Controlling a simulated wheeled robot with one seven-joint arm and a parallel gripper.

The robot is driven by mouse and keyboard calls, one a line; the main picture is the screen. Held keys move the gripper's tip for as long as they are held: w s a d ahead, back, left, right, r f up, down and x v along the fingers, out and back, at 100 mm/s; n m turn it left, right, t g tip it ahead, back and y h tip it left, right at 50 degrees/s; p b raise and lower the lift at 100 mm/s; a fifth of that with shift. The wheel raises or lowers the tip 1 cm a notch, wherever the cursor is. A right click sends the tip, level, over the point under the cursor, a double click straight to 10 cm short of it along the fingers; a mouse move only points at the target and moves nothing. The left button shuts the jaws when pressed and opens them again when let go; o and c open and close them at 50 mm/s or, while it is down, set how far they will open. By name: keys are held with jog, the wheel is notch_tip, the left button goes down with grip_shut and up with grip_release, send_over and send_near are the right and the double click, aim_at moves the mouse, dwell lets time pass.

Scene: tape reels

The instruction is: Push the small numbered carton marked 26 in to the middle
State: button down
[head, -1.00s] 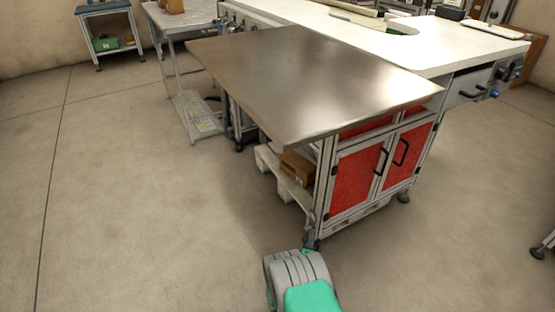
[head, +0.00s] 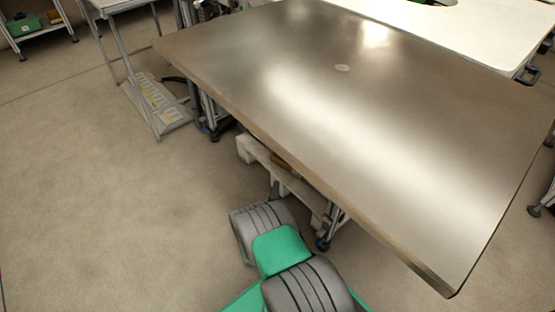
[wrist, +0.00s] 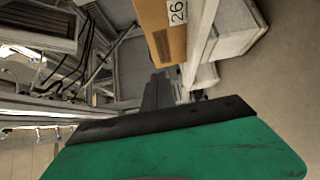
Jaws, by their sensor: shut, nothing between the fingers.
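The small brown carton marked 26 (wrist: 160,35) shows at the top of the wrist view, its white label at the right edge of its face. It sits beside a pale beam. My gripper (wrist: 160,80) is shut and empty, its dark fingers pointing toward the carton's lower end in the picture. Whether they touch it I cannot tell. In the head view only a brown sliver of the carton (head: 283,162) shows under the table edge, and my gripper is hidden there.
The metal tabletop (head: 300,90) overhangs the carton and my arm's reach. In the wrist view, white blocks (wrist: 237,30) stand at right and dark cables (wrist: 85,45) at left. Open floor (head: 100,190) lies to the left.

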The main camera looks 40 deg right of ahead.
jog(key=b+x, duration=0.2)
jog(key=x, duration=0.2)
jog(key=s+d+b+x, duration=0.1)
jog(key=b+x, duration=0.5)
jog(key=x, duration=0.1)
jog(key=shift+d+f, duration=0.15)
jog(key=shift+d, duration=0.4)
jog(key=shift+w+d+r, duration=0.1)
jog(key=shift+d+r, duration=0.1)
jog(key=shift+d, duration=0.4)
